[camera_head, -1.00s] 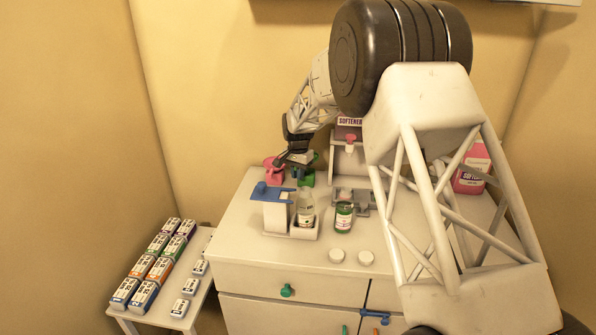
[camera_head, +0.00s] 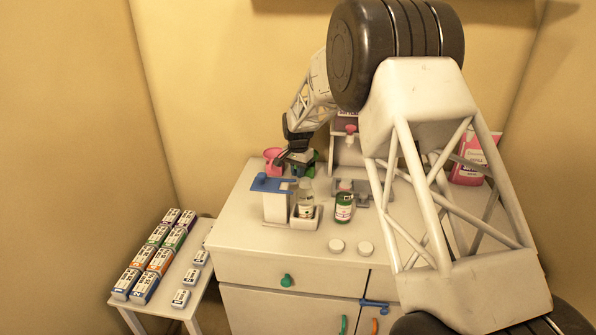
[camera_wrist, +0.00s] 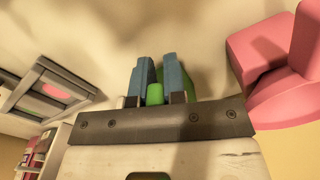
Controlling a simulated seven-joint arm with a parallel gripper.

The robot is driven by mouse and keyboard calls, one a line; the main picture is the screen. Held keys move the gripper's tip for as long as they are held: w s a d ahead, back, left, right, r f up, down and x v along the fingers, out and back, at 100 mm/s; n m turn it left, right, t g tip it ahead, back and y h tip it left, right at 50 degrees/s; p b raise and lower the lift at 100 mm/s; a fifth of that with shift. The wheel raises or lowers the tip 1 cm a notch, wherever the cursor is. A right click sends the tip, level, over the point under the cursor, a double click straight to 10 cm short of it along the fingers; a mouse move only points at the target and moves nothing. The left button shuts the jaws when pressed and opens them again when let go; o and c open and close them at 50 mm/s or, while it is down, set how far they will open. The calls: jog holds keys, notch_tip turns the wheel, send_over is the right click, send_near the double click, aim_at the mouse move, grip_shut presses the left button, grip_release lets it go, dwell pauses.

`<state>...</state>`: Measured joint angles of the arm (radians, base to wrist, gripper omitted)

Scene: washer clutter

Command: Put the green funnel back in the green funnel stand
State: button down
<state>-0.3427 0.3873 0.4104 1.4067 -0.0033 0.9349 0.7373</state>
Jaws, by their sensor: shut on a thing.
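My gripper (camera_head: 296,162) is low over the back left of the white cabinet top. In the wrist view its two blue fingers (camera_wrist: 156,80) are shut on a small green part (camera_wrist: 155,94), which I take to be the green funnel's tab. More green shows behind the right finger. In the head view, green (camera_head: 316,157) shows beside and just below the gripper, largely covered by it. I cannot tell funnel from green stand there, nor whether they touch.
A pink funnel-like piece (camera_head: 272,157) stands close left of my gripper; it is large at right in the wrist view (camera_wrist: 262,60). A grey-white dispenser stands right.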

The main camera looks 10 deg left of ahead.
jog(key=c, duration=0.7)
grip_release()
jog(key=shift+r, duration=3.45)
